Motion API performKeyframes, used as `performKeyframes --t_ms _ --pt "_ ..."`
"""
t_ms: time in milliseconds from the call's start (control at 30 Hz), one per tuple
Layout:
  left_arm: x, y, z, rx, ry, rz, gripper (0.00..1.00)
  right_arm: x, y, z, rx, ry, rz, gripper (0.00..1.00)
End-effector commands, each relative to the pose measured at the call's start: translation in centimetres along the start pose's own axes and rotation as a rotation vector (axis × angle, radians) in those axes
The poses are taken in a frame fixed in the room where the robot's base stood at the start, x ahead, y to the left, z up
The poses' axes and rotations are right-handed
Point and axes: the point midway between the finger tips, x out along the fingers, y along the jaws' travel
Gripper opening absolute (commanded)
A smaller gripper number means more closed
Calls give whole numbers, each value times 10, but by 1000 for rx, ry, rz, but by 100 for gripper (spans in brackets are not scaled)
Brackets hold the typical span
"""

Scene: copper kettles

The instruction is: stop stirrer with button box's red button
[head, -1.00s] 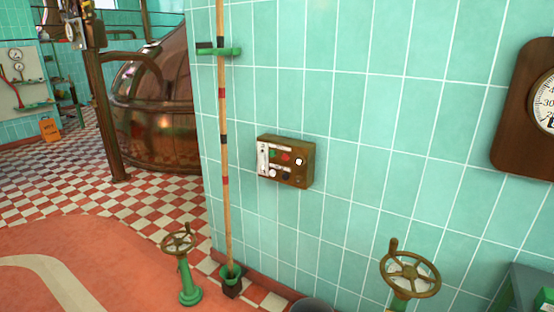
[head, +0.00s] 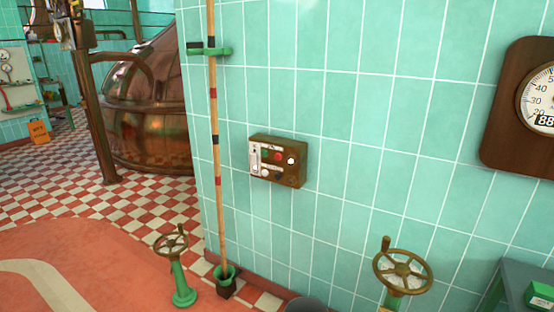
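The button box (head: 278,161) is a brown box fixed to the green tiled wall, near the middle of the head view. Its red button (head: 278,156) sits in the upper row of the panel, with a green one to its left and a white one to its right. Dark buttons and a white strip also show on its face. The stirrer itself cannot be made out. Neither of my grippers shows in the view.
A wooden pole (head: 215,150) stands left of the box in a green holder. Green-based handwheels stand at left (head: 172,243) and right (head: 403,270). A copper kettle (head: 150,110) is behind at left. A gauge (head: 537,105) hangs at right. Red floor (head: 90,262) is open at left.

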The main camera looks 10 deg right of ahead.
Motion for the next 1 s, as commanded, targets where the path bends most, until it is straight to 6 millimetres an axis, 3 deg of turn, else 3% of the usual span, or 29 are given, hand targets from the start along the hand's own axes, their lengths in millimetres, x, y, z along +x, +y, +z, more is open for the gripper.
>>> performKeyframes --t_ms 100,433,1000 --pt "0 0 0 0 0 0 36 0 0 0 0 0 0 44" --pt "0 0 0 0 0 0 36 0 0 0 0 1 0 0" --pt "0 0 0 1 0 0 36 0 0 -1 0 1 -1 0"
